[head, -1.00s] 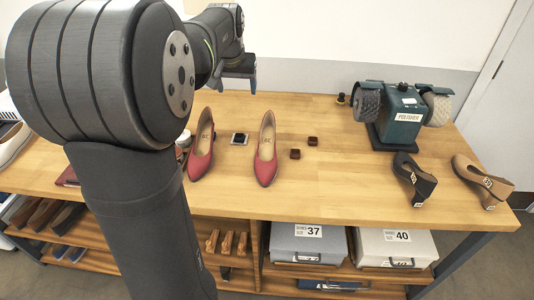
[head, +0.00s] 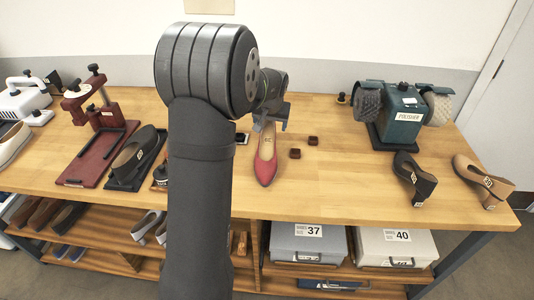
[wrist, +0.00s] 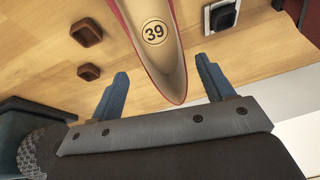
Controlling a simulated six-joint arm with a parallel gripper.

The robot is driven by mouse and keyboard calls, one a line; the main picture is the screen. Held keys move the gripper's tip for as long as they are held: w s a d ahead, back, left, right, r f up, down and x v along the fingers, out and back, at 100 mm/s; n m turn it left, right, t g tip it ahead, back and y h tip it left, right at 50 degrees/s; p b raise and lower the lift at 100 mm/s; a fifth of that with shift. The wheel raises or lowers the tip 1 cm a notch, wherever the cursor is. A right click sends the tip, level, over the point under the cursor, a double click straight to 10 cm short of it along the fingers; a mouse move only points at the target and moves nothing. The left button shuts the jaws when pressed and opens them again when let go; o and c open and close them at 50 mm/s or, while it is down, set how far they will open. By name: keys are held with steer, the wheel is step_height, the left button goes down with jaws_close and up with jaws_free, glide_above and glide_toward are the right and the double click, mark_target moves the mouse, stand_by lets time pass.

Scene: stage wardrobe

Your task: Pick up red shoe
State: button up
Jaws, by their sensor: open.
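A red shoe (head: 265,163) with a tan inside stands on the wooden table, toe toward the front. In the wrist view its heel end (wrist: 150,32), with a round "39" label, reaches down between my fingers. My gripper (head: 272,122) is open and empty, over the shoe's back end, with blue fingers (wrist: 162,70) on either side in the wrist view. I cannot tell the height gap or any contact.
Two small brown blocks (head: 313,140) (head: 295,153) lie right of the shoe. A black and white square item (wrist: 222,15) lies on its other side. A green polisher (head: 402,115), a black shoe (head: 415,178) and a tan shoe (head: 482,180) stand farther right. A red stand (head: 92,155) is left.

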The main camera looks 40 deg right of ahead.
mark_target(269, 133)
steer(key=shift+x, duration=3.05)
steer(key=shift+w+a, duration=0.15)
steer(key=c, duration=1.1)
